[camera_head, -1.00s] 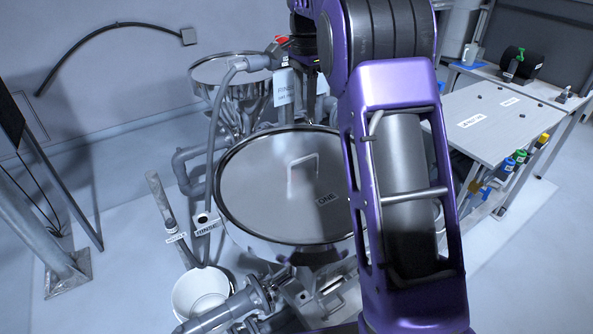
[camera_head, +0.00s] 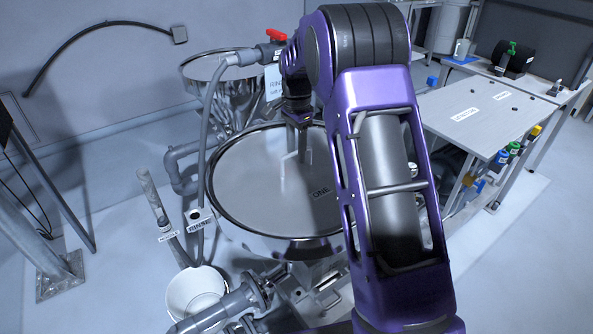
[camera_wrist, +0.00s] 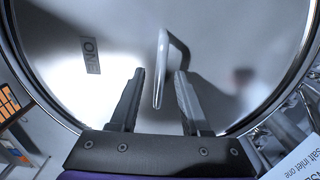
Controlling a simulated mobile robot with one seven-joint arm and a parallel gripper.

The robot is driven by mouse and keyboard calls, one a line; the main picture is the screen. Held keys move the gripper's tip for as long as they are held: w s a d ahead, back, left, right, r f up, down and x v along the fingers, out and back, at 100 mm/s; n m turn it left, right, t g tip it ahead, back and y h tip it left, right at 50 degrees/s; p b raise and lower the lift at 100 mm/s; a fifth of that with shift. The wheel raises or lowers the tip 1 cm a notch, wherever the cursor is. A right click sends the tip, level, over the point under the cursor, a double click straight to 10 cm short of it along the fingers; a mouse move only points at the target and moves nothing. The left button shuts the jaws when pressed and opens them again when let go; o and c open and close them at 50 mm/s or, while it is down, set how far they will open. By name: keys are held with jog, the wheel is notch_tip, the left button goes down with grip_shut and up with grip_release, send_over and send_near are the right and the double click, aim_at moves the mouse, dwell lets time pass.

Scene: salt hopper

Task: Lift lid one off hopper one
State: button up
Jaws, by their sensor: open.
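Lid one (camera_head: 262,195) is a round, shiny metal disc marked ONE, lying flat on hopper one (camera_head: 270,243). A raised metal bar handle (camera_head: 287,168) stands near its middle. My gripper (camera_head: 303,140) is over the lid, close to the handle, partly hidden by my arm. In the wrist view, my gripper (camera_wrist: 160,85) is open, and the handle (camera_wrist: 163,62) shows between and beyond the two fingertips. I cannot tell whether the fingers touch it. The lid (camera_wrist: 110,50) fills most of that view.
A second metal hopper (camera_head: 215,95) stands behind left, with a grey hose and a red-handled valve (camera_head: 276,36). A white bucket (camera_head: 196,292) and pipes are at front left. A table (camera_head: 470,112) stands right. A hanging tag (camera_wrist: 297,160) is near the gripper.

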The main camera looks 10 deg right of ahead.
jog(key=shift+f, duration=0.8)
grip_shut()
jog(key=shift+r, duration=0.15)
dwell(0.6)
